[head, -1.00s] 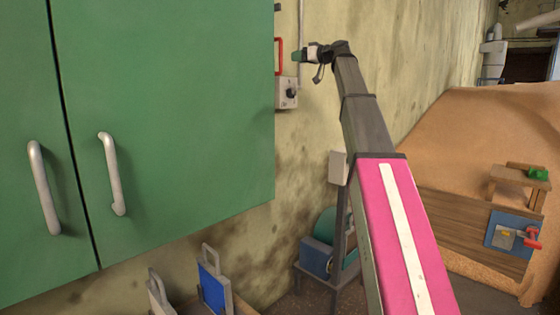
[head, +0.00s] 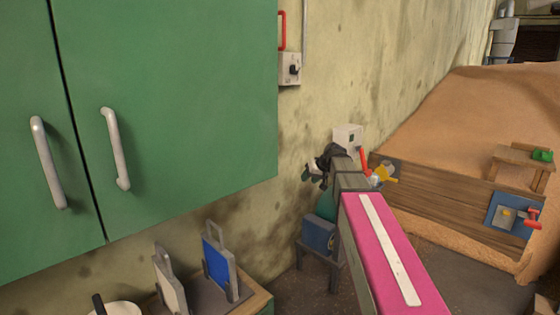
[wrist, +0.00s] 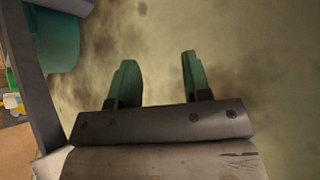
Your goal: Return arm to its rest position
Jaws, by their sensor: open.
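My arm, with its pink and white link, reaches away from the lower right in the head view. My gripper (head: 310,173) is at its far end, near the stained wall (head: 310,110) and below a grey switch box (head: 290,69). In the wrist view my gripper (wrist: 157,82) shows two green fingers spread apart with nothing between them, facing the bare wall. The gripper is open and empty.
Green cabinet doors (head: 170,90) fill the left. Below them, a blue-faced panel with a handle (head: 215,268) stands on a low bench. A blue and green machine (head: 319,235) sits under my arm. A wood-fronted sand heap (head: 440,199) lies right.

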